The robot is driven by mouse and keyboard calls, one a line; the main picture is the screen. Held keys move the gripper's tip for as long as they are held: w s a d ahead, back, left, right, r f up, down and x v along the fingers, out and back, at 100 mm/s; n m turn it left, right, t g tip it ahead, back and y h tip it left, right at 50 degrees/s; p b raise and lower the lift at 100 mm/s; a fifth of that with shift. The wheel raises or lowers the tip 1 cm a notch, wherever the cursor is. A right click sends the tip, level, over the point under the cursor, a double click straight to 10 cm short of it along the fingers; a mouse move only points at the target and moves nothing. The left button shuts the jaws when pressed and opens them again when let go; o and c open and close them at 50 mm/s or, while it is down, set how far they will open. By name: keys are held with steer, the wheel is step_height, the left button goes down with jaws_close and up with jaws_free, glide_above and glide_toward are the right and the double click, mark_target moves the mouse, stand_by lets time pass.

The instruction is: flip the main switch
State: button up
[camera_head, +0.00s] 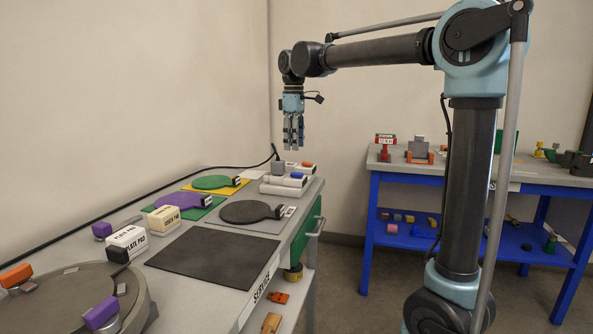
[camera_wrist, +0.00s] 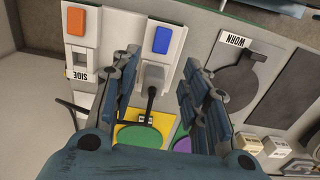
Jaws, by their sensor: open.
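Two white switch boxes sit at the far end of the cart top. One has an orange rocker (camera_wrist: 76,21) and a label reading SIDE; the other has a blue rocker (camera_wrist: 162,40) with a grey plug (camera_wrist: 152,78) and cord below it. In the head view the orange rocker (camera_head: 308,165) and blue rocker (camera_head: 297,175) also show. No label reading MAIN is legible, so I cannot tell from text which is the main switch. My gripper (camera_head: 293,148) points down, open and empty, above the boxes. In the wrist view its fingers (camera_wrist: 165,88) straddle the plug's image, apart from it.
A black mat (camera_head: 215,255), coloured round plates with handles and a plate marked WORN (camera_wrist: 245,72) lie on the cart. A blue-legged table (camera_head: 475,172) with parts stands at right. Air around my gripper is clear.

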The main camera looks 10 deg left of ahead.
mark_target(294, 173)
step_height(294, 173, down, 10)
steer(key=shift+r, duration=0.15)
stand_by(0.3)
